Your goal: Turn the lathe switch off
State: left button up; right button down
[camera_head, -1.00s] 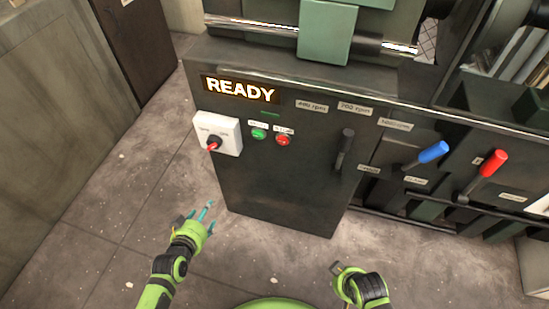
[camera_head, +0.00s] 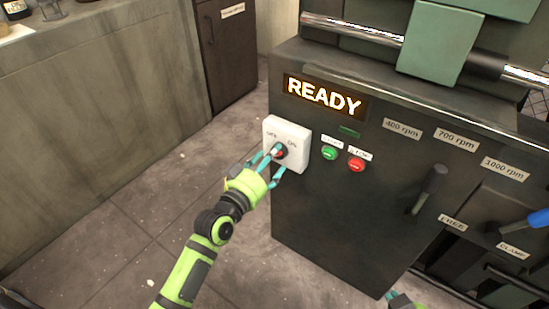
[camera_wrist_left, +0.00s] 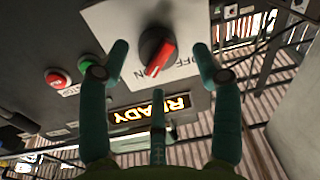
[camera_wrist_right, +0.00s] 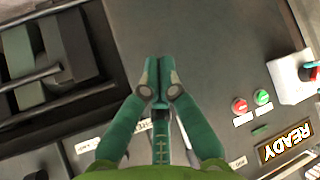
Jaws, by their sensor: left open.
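The lathe switch is a white box (camera_head: 300,138) with a dark and red rotary knob (camera_head: 281,153) and OFF and ON labels, on the front left edge of the lathe cabinet. In the left wrist view, the knob (camera_wrist_left: 157,52) has its red pointer directed towards the ON label. My left gripper (camera_head: 272,160) is open, its fingers on either side of the knob; in the left wrist view (camera_wrist_left: 160,62) gaps show between fingers and knob. My right gripper (camera_wrist_right: 160,68) is shut and empty in the right wrist view, in front of the cabinet.
A lit READY sign (camera_head: 322,96) is above a green button (camera_head: 329,153) and a red button (camera_head: 357,164). A black lever (camera_head: 430,189) and a blue-handled lever (camera_head: 539,217) are further right. A counter (camera_head: 110,95) stands left, with open floor between.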

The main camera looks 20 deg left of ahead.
pick_arm(q)
jog(key=shift+x, duration=0.95)
jog(key=shift+r, duration=0.1)
jog(key=c, duration=1.2)
pick_arm(e)
jog(key=shift+w+a+r+t+y, duration=0.15)
jog(key=shift+w+a+r+t, duration=0.1)
jog(key=shift+w+r+t, duration=0.25)
jog(key=shift+w+a+r+t+y, duration=0.15)
jog(key=shift+w+a+r+t, duration=0.1)
jog(key=shift+w+r+t, duration=0.25)
pick_arm(q)
jog(key=shift+o, duration=0.2)
